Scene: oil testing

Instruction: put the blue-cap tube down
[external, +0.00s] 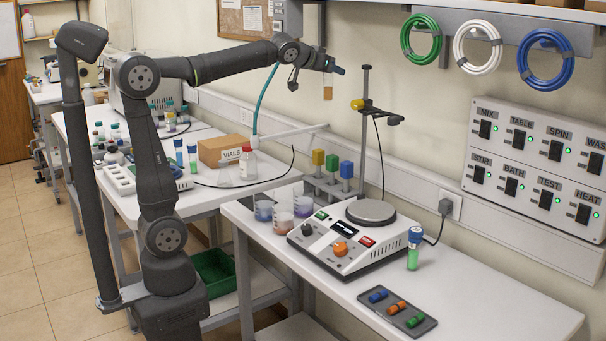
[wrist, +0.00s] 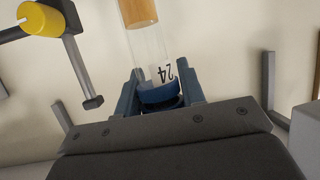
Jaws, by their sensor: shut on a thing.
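My gripper (external: 332,68) is high above the bench, left of the stand's top. It is shut on the blue-cap tube (external: 328,91), which hangs below it with amber liquid in it. In the wrist view, the blue fingers of my gripper (wrist: 160,88) are around the blue cap (wrist: 160,93). The tube (wrist: 149,43) there is clear, with a white label reading 24 and amber liquid at the far end. Another blue-capped tube (external: 413,252), with green liquid, stands upright on the bench right of the hotplate.
The white hotplate device (external: 345,252) stands mid-bench, with a stand (external: 364,130) behind it. Beakers (external: 284,222) stand to its left. A dark tray (external: 400,313) with coloured pieces lies in front. The bench's right end is clear.

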